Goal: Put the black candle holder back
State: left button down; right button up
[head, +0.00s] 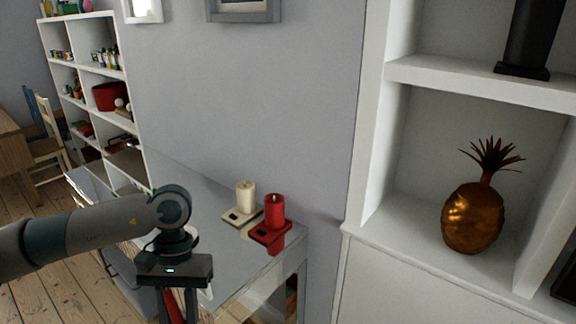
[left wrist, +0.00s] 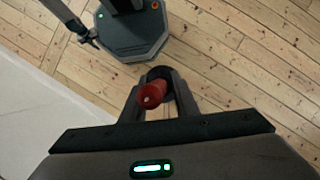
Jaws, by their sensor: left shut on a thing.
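My left gripper (head: 178,308) points down in front of the glossy grey table and is shut on a candle holder. In the left wrist view, a red candle (left wrist: 152,94) sits between the fingers of this gripper (left wrist: 158,86), with a dark, black-looking holder (left wrist: 161,73) partly hidden behind it. In the head view only a red sliver of the candle (head: 173,306) shows. What looks like my right gripper (left wrist: 89,38) is small at the upper left of the wrist view; its jaws are unclear.
A cream candle (head: 246,195) and a red candle (head: 274,209) stand on flat holders on the table (head: 205,207). A white shelf (head: 405,200) at right holds a golden pineapple (head: 473,218) and a tall black object (head: 530,40). A white bookcase (head: 130,95) stands behind.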

dwell(0.4)
pick_arm(q)
jog(key=w+x, duration=0.1)
jog(key=x, duration=1.3)
jog(key=shift+w+f, duration=0.25)
jog(key=shift+f, duration=0.15)
